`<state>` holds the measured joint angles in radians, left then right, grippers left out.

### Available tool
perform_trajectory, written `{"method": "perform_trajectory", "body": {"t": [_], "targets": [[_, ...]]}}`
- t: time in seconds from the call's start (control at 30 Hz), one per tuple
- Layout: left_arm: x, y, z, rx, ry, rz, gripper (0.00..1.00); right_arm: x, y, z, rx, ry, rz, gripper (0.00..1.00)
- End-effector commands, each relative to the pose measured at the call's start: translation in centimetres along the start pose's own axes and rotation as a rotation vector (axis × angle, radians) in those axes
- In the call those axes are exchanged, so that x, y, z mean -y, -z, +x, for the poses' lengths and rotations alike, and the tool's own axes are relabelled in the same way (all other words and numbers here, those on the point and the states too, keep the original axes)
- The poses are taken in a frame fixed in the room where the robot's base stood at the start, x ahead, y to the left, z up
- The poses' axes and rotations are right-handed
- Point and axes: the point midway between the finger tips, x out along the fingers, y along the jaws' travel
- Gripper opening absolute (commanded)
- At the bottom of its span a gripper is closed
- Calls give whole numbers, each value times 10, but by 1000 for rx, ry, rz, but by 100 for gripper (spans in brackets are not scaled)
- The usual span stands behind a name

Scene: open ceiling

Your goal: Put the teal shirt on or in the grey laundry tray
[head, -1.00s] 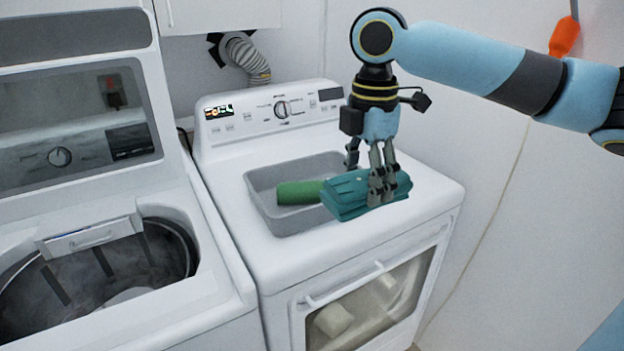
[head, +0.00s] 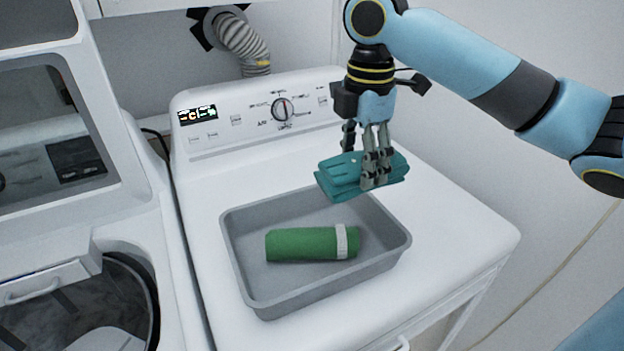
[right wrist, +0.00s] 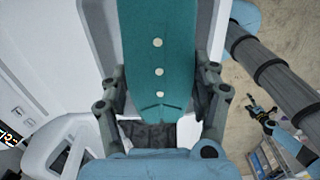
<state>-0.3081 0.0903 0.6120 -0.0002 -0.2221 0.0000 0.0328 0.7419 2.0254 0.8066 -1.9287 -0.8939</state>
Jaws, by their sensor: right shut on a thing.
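The teal shirt (head: 338,178) is a folded bundle. My right gripper (head: 374,182) is shut on it and holds it in the air above the back right part of the grey laundry tray (head: 400,243). In the right wrist view the shirt (right wrist: 158,50), with pale buttons, lies between the fingers of the right gripper (right wrist: 162,105). The tray rests on the white dryer, and the shirt looks apart from it. My left gripper is outside the head view; a small dark shape that looks like it (right wrist: 262,112) shows in the right wrist view, too small to read.
A green roll with a white band (head: 305,244) lies in the tray, with bare tray floor around it. The dryer's control panel (head: 255,112) rises behind the tray. An open washer (head: 75,235) stands at the left. A white wall (head: 540,60) is at the right.

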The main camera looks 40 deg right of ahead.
Motion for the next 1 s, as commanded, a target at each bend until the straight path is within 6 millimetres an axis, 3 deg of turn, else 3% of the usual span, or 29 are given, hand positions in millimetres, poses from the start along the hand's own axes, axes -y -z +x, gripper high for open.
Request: {"method": "perform_trajectory", "body": {"t": [0.17, 0.4, 0.57, 0.8, 1.0], "targets": [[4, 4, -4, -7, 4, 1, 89, -6, 36, 19, -9, 4, 1, 22], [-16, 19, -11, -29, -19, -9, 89, -13, 74, 43, -4, 3, 2, 22], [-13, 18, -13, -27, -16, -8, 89, -15, 81, 52, 2, 4, 1, 22], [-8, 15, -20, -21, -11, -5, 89, -15, 80, 85, 3, 4, 1, 22], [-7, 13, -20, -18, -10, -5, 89, -15, 80, 89, 2, 0, 0, 22]]}}
